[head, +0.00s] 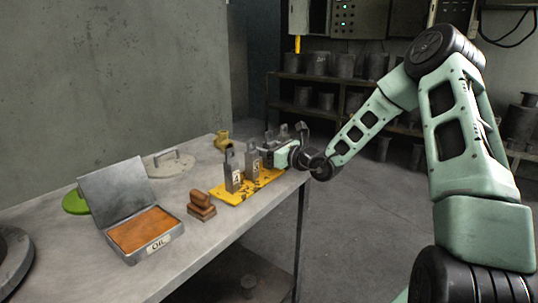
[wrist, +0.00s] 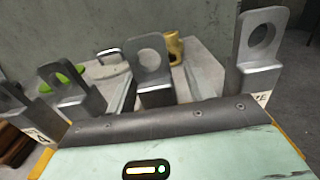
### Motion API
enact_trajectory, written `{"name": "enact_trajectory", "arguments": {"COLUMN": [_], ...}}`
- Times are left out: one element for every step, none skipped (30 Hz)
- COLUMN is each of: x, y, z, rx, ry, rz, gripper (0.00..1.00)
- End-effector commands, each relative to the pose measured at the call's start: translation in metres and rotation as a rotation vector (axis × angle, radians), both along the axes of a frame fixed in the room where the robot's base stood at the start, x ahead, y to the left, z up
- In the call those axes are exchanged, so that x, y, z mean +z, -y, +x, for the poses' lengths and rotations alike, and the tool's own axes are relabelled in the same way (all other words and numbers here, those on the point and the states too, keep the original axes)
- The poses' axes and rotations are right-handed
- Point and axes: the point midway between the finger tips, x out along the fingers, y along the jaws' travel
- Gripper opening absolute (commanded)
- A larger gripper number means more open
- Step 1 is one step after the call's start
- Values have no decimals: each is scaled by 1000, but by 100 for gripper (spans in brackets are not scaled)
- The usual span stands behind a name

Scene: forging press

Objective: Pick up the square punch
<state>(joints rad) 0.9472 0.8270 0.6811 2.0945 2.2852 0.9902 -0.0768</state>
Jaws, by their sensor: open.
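Several grey metal punches with holed tabs stand upright in a yellow tray (head: 232,194) on the table. Two in front carry white labels: one punch (head: 233,172) at the left and another punch (head: 252,160) beside it. I cannot tell for sure which one is the square punch. My gripper (head: 281,146) is over the tray's right end, hiding the punches there in part. In the wrist view, a holed punch (wrist: 152,66) stands straight ahead, between my open fingers. Another punch (wrist: 66,90) is to the left, and a labelled punch (wrist: 260,55) is to the right.
An open oil box (head: 150,228) with an orange pad and a brown wooden stamp (head: 201,206) stand left of the tray. Behind are a brass piece (head: 222,140), a grey lid with handle (head: 168,163) and a green disc (head: 76,203). The table's front edge is near my arm.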

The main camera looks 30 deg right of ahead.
Motion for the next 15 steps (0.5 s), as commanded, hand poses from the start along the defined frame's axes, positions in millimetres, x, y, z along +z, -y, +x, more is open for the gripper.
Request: {"name": "enact_trajectory", "arguments": {"x": [0,0,0,0,0,0,0,0,0,0,0,1,1,1,1], "y": [0,0,0,0,0,0,0,0,0,0,0,0,0,0,0], "z": [0,0,0,0,0,0,0,0,0,0,0,0,0,0,0], "rx": [0,0,0,0,0,0,0,0,0,0,0,0,0,0,0], "ry": [0,0,0,0,0,0,0,0,0,0,0,3,3,3,3], "rz": [0,0,0,0,0,0,0,0,0,0,0,0,0,0,0], "gripper": [53,53,53,47,39,28,19,11,0,0,0,0,0,0,0]}}
